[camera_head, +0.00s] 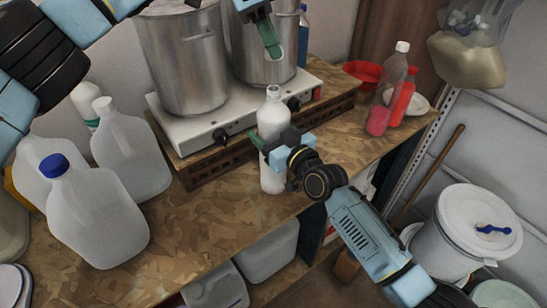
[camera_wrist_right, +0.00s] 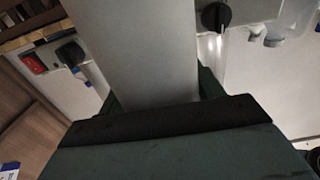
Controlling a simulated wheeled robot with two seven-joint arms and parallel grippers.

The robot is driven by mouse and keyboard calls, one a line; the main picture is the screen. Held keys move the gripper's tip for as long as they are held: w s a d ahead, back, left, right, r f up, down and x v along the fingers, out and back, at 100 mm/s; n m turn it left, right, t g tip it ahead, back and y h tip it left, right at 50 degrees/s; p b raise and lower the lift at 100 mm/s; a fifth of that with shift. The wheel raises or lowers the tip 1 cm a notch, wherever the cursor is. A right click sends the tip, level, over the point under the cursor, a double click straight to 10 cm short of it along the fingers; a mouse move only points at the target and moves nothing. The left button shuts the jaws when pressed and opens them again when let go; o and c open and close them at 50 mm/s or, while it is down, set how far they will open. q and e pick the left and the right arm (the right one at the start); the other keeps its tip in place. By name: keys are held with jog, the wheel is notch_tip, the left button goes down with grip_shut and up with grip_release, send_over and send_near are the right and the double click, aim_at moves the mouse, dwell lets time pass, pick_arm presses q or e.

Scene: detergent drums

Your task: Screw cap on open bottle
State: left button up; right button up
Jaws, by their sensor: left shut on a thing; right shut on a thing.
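A white open bottle (camera_head: 272,118) stands upright at the front edge of the wooden counter, with its narrow neck uncovered. My right gripper (camera_head: 268,145) is shut around the bottle's body. In the right wrist view the bottle (camera_wrist_right: 140,50) fills the middle, between green fingers partly hidden by the gripper body. My left gripper (camera_head: 272,42) is in the air above the bottle, in front of the pots, with its green fingers pointing down. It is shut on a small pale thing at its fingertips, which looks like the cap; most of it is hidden.
A white stove (camera_head: 205,128) with two large metal pots (camera_head: 185,60) stands just behind the bottle. Several white jugs (camera_head: 98,215) stand at the left. Red bottles (camera_head: 402,98) and a red bowl (camera_head: 362,72) are at the right. The space directly above the bottle's neck is clear.

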jog(key=c, duration=0.6)
pick_arm(q)
send_over(278, 98)
jog(key=w+a, duration=0.1)
jog(key=a, duration=0.1)
jog(key=shift+d+f, duration=0.15)
jog(key=shift+f, duration=1.1)
jog(key=shift+d+f, duration=0.1)
jog(key=shift+f, duration=1.1)
pick_arm(e)
jog(key=shift+o, duration=0.2)
pick_arm(q)
jog(key=shift+f, duration=0.1)
jog(key=shift+f, duration=0.8)
jog(key=shift+f, duration=0.55)
pick_arm(e)
jog(key=shift+f, duration=0.1)
jog(key=c, duration=0.5)
pick_arm(q)
jog(key=m, duration=0.2)
jog(key=m+g, duration=0.1)
jog(key=shift+w+m+g, duration=0.15)
jog(key=shift+m+g, duration=0.15)
jog(key=shift+m, duration=0.1)
jog(key=shift+m+g, duration=0.5)
jog(key=shift+m, duration=0.9)
